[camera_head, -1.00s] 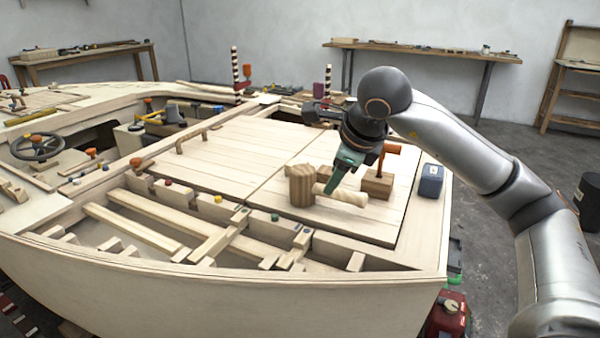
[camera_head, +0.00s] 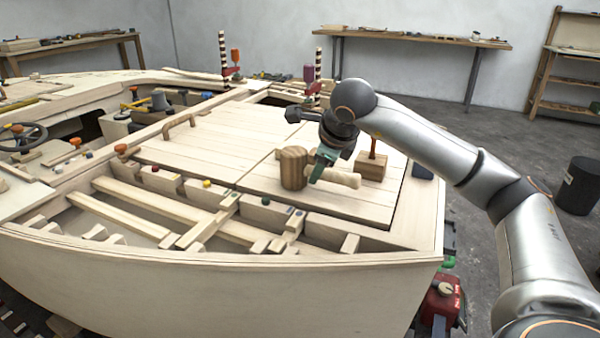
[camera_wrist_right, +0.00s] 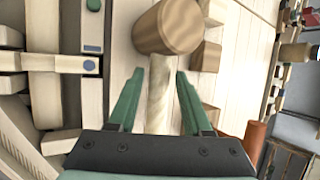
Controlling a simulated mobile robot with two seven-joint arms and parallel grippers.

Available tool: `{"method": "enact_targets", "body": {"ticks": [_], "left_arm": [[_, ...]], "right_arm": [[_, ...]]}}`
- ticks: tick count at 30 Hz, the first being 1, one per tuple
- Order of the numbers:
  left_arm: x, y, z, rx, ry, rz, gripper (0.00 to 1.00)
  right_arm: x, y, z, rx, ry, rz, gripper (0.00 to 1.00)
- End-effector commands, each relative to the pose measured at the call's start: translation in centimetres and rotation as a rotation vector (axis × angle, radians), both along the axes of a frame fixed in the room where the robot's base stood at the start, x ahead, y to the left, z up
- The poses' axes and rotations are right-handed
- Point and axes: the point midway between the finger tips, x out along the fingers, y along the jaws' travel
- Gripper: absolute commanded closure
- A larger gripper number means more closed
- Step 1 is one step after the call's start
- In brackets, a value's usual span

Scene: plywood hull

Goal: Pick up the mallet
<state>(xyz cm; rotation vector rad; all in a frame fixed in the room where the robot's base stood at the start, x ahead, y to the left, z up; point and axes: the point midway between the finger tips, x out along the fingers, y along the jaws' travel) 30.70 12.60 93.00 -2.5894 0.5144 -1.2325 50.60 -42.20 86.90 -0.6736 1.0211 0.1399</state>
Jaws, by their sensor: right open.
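The mallet has a striped brown wooden head (camera_head: 293,168) and a pale handle (camera_head: 344,178). It lies on the plank deck of the hull, the handle pointing right in the head view. My right gripper (camera_head: 315,180) is at the handle close to the head. In the right wrist view the mallet head (camera_wrist_right: 168,27) is just beyond the fingertips, and the handle (camera_wrist_right: 158,95) runs between the two green fingers of my right gripper (camera_wrist_right: 167,72). The fingers are open, with gaps on both sides of the handle. My left gripper is not in view.
A wooden block with an orange-handled tool (camera_head: 372,166) stands just right of the handle. A dark blue box (camera_head: 422,172) is partly hidden behind my right arm. The plank deck (camera_head: 215,150) left of the mallet is clear. Open framed bays (camera_head: 130,210) lie in front.

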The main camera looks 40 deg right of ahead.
Motion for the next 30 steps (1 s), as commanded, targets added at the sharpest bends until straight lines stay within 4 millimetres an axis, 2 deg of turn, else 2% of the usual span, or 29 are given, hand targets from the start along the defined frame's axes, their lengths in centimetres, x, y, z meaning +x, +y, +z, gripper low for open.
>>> {"method": "enact_targets", "body": {"ticks": [1, 6, 14, 27, 30], "left_arm": [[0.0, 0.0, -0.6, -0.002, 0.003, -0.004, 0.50], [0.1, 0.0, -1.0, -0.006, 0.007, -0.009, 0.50], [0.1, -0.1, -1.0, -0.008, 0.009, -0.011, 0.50], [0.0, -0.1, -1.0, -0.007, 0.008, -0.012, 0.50], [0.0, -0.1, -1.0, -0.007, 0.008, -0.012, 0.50]], "right_arm": [[0.5, -0.1, -1.1, 0.001, 0.003, 0.000, 0.50], [1.5, -0.5, -2.5, 0.000, 0.002, 0.001, 0.50], [1.7, -0.6, -2.6, -0.001, 0.000, 0.001, 0.50], [1.7, -0.6, -2.6, 0.000, 0.001, 0.001, 0.99], [1.7, -0.6, -2.6, 0.000, 0.001, 0.001, 1.00]]}}
